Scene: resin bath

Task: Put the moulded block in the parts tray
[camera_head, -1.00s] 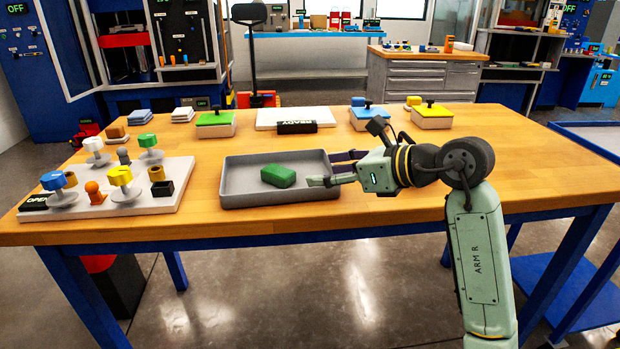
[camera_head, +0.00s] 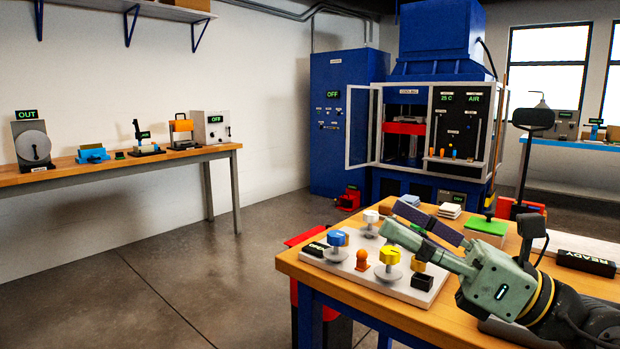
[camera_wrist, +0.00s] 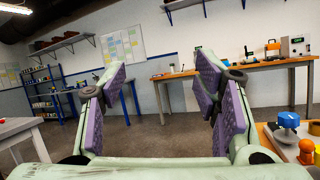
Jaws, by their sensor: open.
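My gripper (camera_head: 393,219) is open, raised over the board of knobs at the table's near left. In the wrist view my gripper (camera_wrist: 160,88) shows two spread purple-padded fingers with nothing between them. A strip of the grey tray (camera_head: 497,327) shows under my arm at the bottom of the head view; most of it is hidden or out of frame. The green block is in neither current view, so I cannot see where it lies now.
The white board (camera_head: 418,290) with coloured knobs, an orange peg (camera_head: 362,260) and a black cup (camera_head: 422,281) lies under my gripper. Open floor (camera_head: 200,290) lies left.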

